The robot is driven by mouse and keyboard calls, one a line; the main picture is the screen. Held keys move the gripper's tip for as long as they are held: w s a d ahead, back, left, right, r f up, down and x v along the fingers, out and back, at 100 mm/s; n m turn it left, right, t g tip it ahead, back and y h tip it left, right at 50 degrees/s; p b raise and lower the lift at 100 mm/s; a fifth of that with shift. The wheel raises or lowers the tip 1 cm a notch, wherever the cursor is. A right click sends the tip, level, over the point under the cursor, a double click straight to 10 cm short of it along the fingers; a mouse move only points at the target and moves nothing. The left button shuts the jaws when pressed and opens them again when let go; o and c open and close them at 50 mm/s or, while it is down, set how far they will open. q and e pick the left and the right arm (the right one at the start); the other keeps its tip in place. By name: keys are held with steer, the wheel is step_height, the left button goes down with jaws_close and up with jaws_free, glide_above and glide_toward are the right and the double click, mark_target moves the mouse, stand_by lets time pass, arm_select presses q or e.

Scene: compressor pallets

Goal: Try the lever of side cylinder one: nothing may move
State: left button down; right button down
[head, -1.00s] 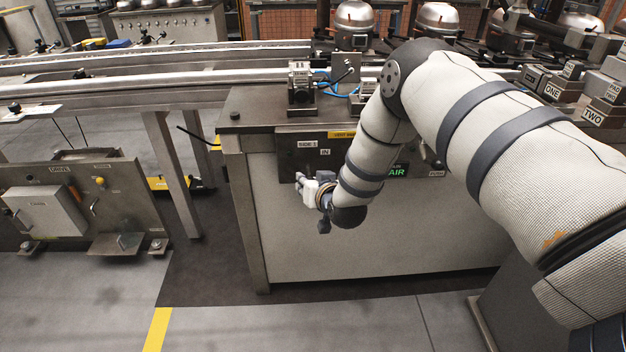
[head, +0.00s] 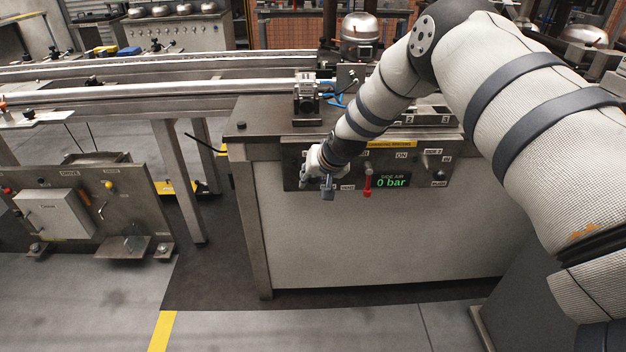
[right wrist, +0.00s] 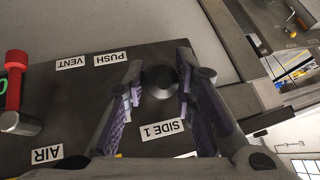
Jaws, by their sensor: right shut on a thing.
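The control panel (head: 408,158) on the bench front carries labels and a green display (head: 392,182) reading SIDE AIR 0 bar. My right gripper (head: 322,166) is at the panel's left part. In the right wrist view its two purple-padded fingers (right wrist: 160,88) are closed on the sides of a dark round lever knob (right wrist: 159,80), beside the label SIDE 1 (right wrist: 171,132). The lever's shaft is hidden behind the knob. A red lever (head: 367,181) hangs to the right; it also shows in the wrist view (right wrist: 14,82). My left gripper is not in view.
The bench top (head: 258,120) holds a metal block device (head: 306,98) with a blue hose. Conveyor rails (head: 180,92) run behind. The floor in front of the bench is clear.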

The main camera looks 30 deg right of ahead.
stand_by(0.3)
steer(key=c, duration=1.3)
jaws_free()
steer(key=v, duration=1.2)
